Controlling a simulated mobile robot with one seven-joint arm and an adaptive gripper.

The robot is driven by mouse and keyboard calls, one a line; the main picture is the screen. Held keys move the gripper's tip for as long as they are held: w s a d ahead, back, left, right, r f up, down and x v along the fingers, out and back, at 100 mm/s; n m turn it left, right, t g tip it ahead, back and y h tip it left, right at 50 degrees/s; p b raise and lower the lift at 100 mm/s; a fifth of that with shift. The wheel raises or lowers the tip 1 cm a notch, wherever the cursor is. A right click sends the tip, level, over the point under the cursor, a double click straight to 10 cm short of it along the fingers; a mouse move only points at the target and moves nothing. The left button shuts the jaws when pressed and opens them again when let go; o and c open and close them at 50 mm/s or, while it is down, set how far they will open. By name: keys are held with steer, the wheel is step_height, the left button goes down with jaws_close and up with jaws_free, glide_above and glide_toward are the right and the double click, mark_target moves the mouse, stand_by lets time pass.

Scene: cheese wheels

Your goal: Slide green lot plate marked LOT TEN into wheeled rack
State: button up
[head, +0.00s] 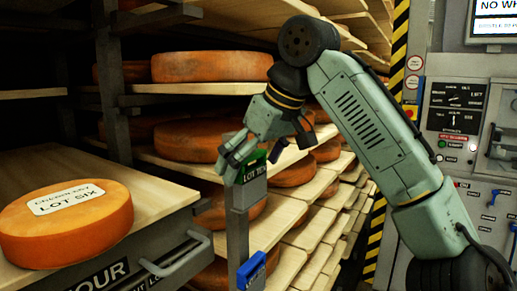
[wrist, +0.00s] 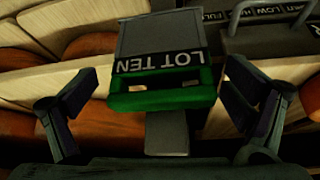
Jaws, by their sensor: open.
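My gripper (head: 234,160) is at the plate in the head view. In the wrist view my gripper (wrist: 160,92) is open, with a gap on each side of the plate. No wheels show, so I cannot tell which shelving is the wheeled rack.
A blue plate (head: 251,270) sits lower on the post. An orange cheese wheel marked LOT SIX (head: 66,226) rests on a wooden shelf at left, above a metal handle (head: 176,254). Shelves with several cheeses fill the back. A control panel (head: 452,120) stands at right.

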mark_target(244, 143)
steer(key=shift+w+f, duration=0.1)
steer(key=shift+f, duration=0.1)
steer(key=c, duration=1.2)
steer(key=shift+c, duration=0.2)
steer(key=shift+r, duration=0.15)
steer(key=shift+a+r, duration=0.1)
steer(key=shift+r, duration=2.3)
steer(key=shift+r, duration=0.25)
steer(key=shift+r, duration=0.85)
